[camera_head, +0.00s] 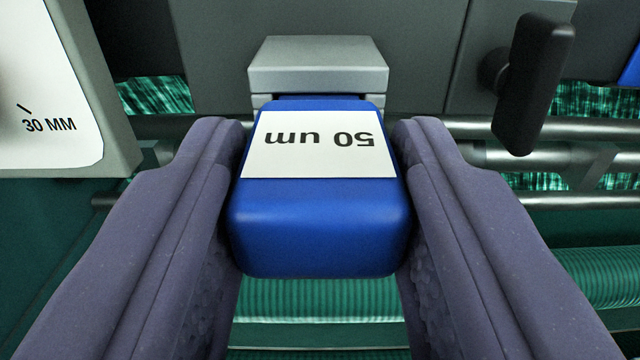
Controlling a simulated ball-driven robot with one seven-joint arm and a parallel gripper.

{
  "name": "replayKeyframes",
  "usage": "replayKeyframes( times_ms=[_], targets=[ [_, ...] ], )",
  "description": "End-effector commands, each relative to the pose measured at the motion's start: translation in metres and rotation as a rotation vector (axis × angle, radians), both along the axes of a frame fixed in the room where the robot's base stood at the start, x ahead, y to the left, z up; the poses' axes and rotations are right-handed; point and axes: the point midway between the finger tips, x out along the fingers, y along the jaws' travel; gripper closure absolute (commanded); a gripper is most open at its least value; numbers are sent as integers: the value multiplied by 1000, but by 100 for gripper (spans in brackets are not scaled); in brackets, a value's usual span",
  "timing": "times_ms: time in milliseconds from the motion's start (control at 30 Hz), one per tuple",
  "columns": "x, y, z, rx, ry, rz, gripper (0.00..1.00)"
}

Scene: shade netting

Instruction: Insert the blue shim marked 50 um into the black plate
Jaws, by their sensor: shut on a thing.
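The blue shim (316,222) carries a white label reading "50 um", upside down in the picture. My gripper (318,190) is shut on it, with one purple-grey finger against each side. The far end of the shim meets a light grey block (318,66) in front of a dark grey panel (410,50). I cannot tell whether the shim's tip is inside a slot there or only behind the block's edge. No part is clearly recognisable as the black plate.
A black handle (535,82) sticks out at the upper right, near my right finger. A white dial marked "30 MM" (45,110) stands at the left. Metal rods (570,130) run across behind the fingers. Green netting (157,95) and a ribbed green roll (320,298) lie behind and below.

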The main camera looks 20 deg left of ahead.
Motion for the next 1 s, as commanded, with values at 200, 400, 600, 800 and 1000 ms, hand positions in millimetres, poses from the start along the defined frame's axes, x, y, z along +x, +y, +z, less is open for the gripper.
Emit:
replayKeyframes(
  times_ms=[200,400,600,800,1000],
  targets=[
    [3,1,0,0,0,0,100],
    [3,1,0,0,0,0,100],
    [5,2,0,0,0,0,100],
    [11,3,0,0,0,0,100],
    [17,5,0,0,0,0,100]
  ],
)
